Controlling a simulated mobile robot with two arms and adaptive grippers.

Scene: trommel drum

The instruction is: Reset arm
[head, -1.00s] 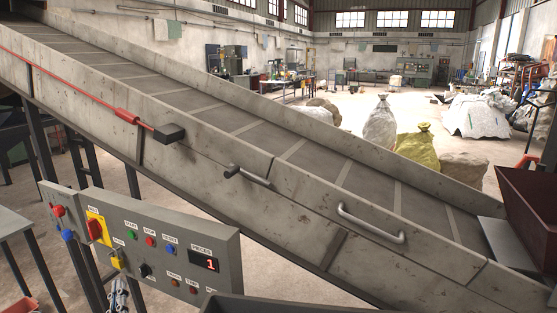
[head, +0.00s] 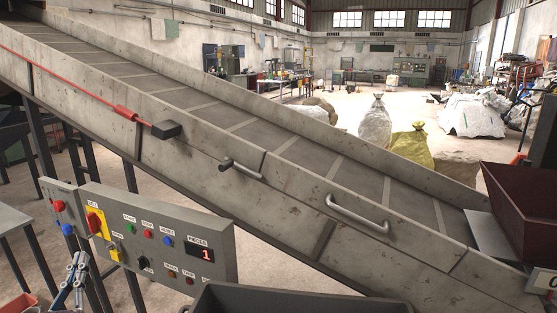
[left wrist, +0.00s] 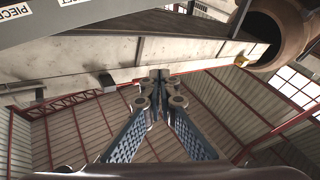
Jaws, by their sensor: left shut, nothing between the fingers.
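My left gripper (head: 77,262) is at the lower left of the head view, pointing up, in front of the lower left of the grey control panel (head: 215,240). In the left wrist view its blue-grey fingers (left wrist: 160,75) come together at the tips, shut with nothing between them. I cannot tell from the pictures whether it touches anything. The panel carries several buttons, a red and yellow switch (head: 95,223) and a display (head: 200,251) reading 1. My right gripper is not in view.
A sloping conveyor (head: 240,125) with a red pull cord (head: 60,75) crosses the head view. A dark bin (head: 300,296) is at the bottom, a dark red hopper (head: 525,205) at the right. A rusty drum (left wrist: 285,30) shows in the left wrist view. Sacks stand behind.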

